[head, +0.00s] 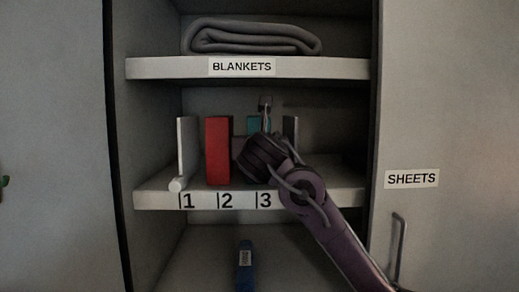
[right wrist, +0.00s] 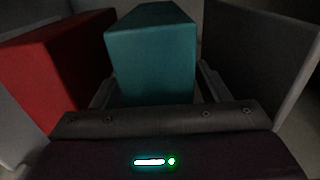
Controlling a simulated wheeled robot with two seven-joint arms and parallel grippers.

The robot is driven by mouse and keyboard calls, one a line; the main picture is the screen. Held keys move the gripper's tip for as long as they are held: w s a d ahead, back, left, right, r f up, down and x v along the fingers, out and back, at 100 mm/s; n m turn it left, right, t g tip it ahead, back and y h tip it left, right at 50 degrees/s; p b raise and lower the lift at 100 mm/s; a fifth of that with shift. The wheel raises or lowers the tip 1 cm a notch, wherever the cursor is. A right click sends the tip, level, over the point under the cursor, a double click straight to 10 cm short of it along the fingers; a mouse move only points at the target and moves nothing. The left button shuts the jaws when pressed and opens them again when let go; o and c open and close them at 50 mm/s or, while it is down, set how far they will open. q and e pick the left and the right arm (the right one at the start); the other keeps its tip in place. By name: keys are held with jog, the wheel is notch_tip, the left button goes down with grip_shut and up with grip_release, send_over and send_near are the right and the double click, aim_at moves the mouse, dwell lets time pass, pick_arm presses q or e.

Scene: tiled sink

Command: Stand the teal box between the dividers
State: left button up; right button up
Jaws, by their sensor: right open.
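The teal box (head: 254,124) stands on the middle shelf above number 3, mostly hidden behind my right arm in the head view. In the right wrist view the teal box (right wrist: 152,58) is upright, between the red box and a grey divider (right wrist: 258,55). That divider (head: 290,128) shows partly in the head view; a pale divider (head: 187,147) stands at the left. My right gripper (right wrist: 156,88) is open, with its fingers either side of the teal box's lower part. Contact with the box cannot be told. My left gripper is out of view.
A red box (head: 217,150) stands above number 2, left of the teal box. A white cylinder end (head: 177,184) is at the shelf's front left. A folded blanket (head: 252,38) lies above; a blue object (head: 245,270) is below. The shelf's right end looks clear.

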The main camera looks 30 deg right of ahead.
jog(key=b+v, duration=0.3)
jog(key=v, duration=0.8)
jog(key=shift+f, duration=0.2)
